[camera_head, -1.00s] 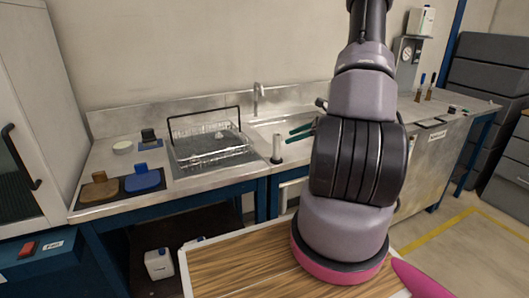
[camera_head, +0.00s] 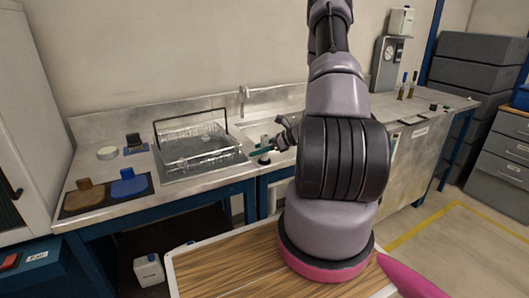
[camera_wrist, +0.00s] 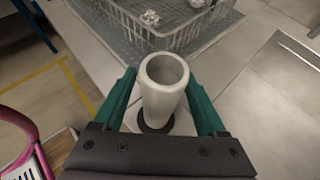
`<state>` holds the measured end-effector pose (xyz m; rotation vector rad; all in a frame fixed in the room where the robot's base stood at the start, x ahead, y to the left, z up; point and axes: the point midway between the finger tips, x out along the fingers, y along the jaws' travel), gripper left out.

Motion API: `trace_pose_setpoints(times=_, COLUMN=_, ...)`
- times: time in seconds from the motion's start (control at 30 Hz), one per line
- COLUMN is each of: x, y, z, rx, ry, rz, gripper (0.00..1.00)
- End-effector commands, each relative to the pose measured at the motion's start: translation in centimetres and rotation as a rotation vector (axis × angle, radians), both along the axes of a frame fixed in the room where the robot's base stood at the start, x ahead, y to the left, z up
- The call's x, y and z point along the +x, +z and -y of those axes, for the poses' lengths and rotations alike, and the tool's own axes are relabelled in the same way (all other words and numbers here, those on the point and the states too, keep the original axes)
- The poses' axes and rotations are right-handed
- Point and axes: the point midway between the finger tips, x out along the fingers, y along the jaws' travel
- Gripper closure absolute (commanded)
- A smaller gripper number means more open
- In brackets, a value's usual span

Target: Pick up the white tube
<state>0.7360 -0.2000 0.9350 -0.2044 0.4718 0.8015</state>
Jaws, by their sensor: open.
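The white tube (camera_wrist: 162,100) stands upright on a dark round foot (camera_wrist: 155,127) on the metal bench, its open top towards the wrist camera. My gripper (camera_wrist: 161,84) is open, with one green finger on each side of the tube. Small gaps seem to show between the fingers and the tube; I cannot tell if either touches. In the head view my gripper (camera_head: 262,151) is at the bench's front edge, right of the wire rack, and partly covers the tube.
A wire rack (camera_head: 198,147) stands on a grey mat just left of the tube. The sink and tap (camera_head: 244,98) lie behind. Blue (camera_head: 129,184) and brown (camera_head: 84,195) items sit at the left of the bench. Bare metal surface lies right of the tube in the wrist view.

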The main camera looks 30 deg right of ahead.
Motion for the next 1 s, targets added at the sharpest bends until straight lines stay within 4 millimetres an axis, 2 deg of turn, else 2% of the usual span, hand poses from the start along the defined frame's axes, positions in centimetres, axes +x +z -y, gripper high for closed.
trace_pose_setpoints(times=0.27, x=0.2, y=-0.1, z=-0.3, rx=-0.001, ry=0.000, rz=0.001, gripper=0.26)
trace_pose_setpoints(times=0.4, x=0.2, y=-0.1, z=-0.2, rx=0.000, ry=0.000, rz=0.000, gripper=0.80)
trace_pose_setpoints(times=0.47, x=0.2, y=-0.1, z=-0.2, rx=0.000, ry=0.000, rz=0.000, gripper=1.00)
trace_pose_setpoints(times=0.8, x=0.2, y=0.1, z=-0.2, rx=0.000, ry=0.000, rz=0.001, gripper=1.00)
trace_pose_setpoints(times=1.0, x=0.2, y=2.2, z=-0.2, rx=-0.002, ry=0.001, rz=0.004, gripper=1.00)
